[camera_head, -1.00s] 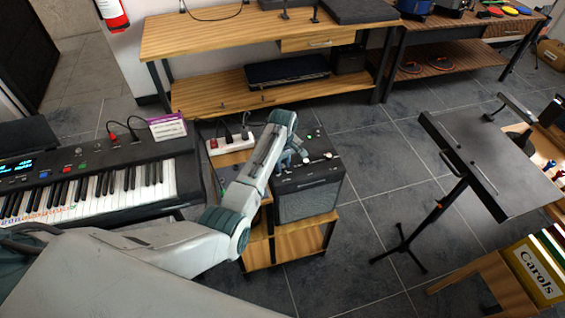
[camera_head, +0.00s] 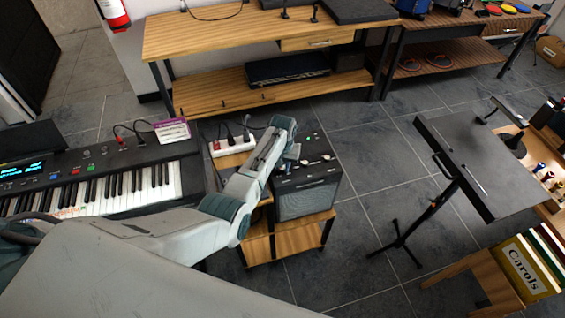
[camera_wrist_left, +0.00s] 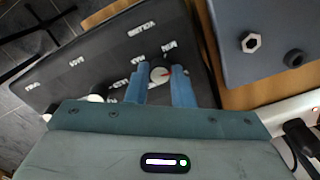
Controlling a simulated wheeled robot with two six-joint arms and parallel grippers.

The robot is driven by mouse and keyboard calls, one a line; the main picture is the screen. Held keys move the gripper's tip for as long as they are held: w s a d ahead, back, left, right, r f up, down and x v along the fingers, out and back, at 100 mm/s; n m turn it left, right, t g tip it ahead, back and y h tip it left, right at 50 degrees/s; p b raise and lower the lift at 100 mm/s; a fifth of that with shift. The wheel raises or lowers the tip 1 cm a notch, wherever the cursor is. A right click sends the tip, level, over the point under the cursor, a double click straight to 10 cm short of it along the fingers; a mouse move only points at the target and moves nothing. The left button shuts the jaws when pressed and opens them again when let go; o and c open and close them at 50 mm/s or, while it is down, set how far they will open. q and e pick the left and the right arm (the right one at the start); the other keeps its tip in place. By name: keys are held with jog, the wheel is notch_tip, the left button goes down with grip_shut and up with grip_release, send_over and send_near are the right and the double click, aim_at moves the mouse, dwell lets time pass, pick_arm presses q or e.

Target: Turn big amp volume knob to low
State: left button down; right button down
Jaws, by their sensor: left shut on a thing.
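The big amp (camera_head: 308,198) is a black box with a grey grille, standing on a wooden stand. My left gripper (camera_head: 288,166) is over the left part of its top panel, partly hidden by my own arm. Labels resembling MIN and MAX are beside this knob, upside down in this view. Other pale knobs (camera_wrist_left: 95,98) are to its left, partly hidden by the gripper body. My right gripper is not in view.
A blue-grey box (camera_wrist_left: 268,38) with a hex-shaped knob is close beside the amp. A white power strip (camera_head: 232,146) with plugs lies behind my forearm. A keyboard (camera_head: 95,185) is at the left, a music stand (camera_head: 480,160) at the right. Floor right of the amp is clear.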

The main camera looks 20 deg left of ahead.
aim_at(283, 168)
pick_arm(q)
jog(key=m+p, duration=0.1)
jog(key=m, duration=0.2)
jog(key=shift+r+m, duration=0.1)
jog(key=shift+m, duration=2.1)
jog(key=c, duration=1.3)
grip_release()
jog(key=shift+o, duration=0.2)
jog(key=shift+r, duration=0.45)
notch_tip(283, 168, up, 10)
jog(key=b, duration=0.2)
